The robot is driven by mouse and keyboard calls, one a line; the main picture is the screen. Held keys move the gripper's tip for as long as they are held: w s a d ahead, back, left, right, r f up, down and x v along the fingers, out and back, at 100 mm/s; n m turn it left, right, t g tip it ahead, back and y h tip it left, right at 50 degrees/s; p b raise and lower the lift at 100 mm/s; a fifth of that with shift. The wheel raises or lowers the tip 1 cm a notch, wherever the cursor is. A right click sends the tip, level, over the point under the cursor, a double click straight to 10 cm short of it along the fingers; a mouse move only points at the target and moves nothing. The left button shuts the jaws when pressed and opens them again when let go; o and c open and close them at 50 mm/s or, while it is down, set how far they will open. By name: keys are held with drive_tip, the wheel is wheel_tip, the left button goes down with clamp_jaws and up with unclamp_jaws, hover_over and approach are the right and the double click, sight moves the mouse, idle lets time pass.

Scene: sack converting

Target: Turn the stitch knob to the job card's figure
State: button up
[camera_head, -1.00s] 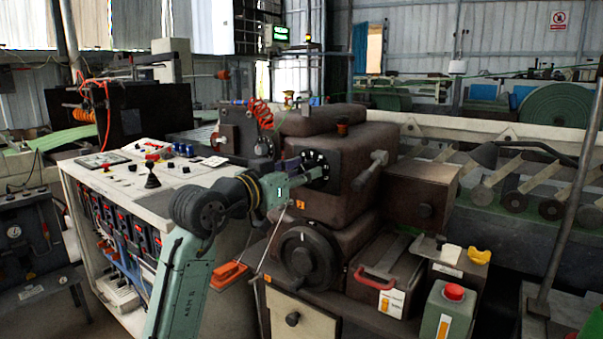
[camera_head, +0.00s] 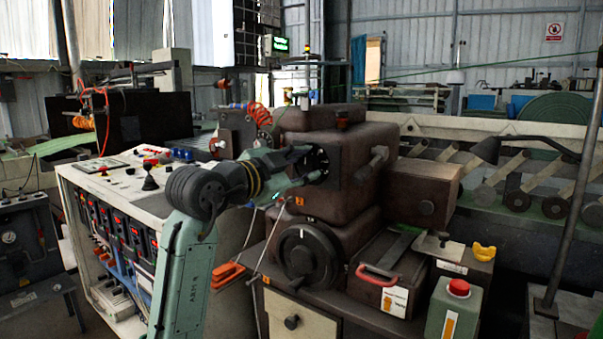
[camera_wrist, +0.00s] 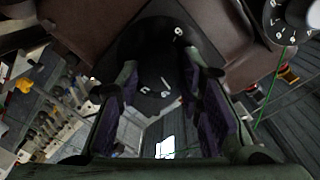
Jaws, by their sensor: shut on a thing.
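The stitch knob sits on a black dial (camera_head: 322,160) with white figures, on the side of the brown machine head. In the wrist view the black dial (camera_wrist: 155,38) fills the upper middle, with a few white digits around it. My gripper (camera_head: 308,168) reaches the dial from the left. In the wrist view my gripper (camera_wrist: 160,75) has its two purple-padded fingers either side of the dial's middle, shut on the knob. The knob itself is mostly hidden, and its pointer cannot be read. I cannot pick out the job card or its figure for certain.
A second dial (camera_wrist: 284,20) shows at the wrist view's upper right. Below the machine head are a black handwheel (camera_head: 307,256) and a red-handled box (camera_head: 388,275). A control console (camera_head: 120,185) stands left. A lever (camera_head: 371,164) juts out right of the dial.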

drive_tip(key=m+b, duration=0.2)
drive_tip(key=m, duration=0.4)
drive_tip(key=shift+f, duration=0.15)
drive_tip(key=m+b, duration=0.1)
drive_tip(key=m, duration=0.4)
drive_tip(key=shift+s+y, duration=0.1)
drive_tip(key=shift+y, duration=0.3)
drive_tip(key=shift+m, duration=0.3)
drive_tip(key=o, duration=1.2)
drive_tip(key=shift+c, duration=0.2)
drive_tip(key=f+v, duration=0.1)
drive_tip(key=v, duration=1.1)
drive_tip(key=shift+r, duration=0.35)
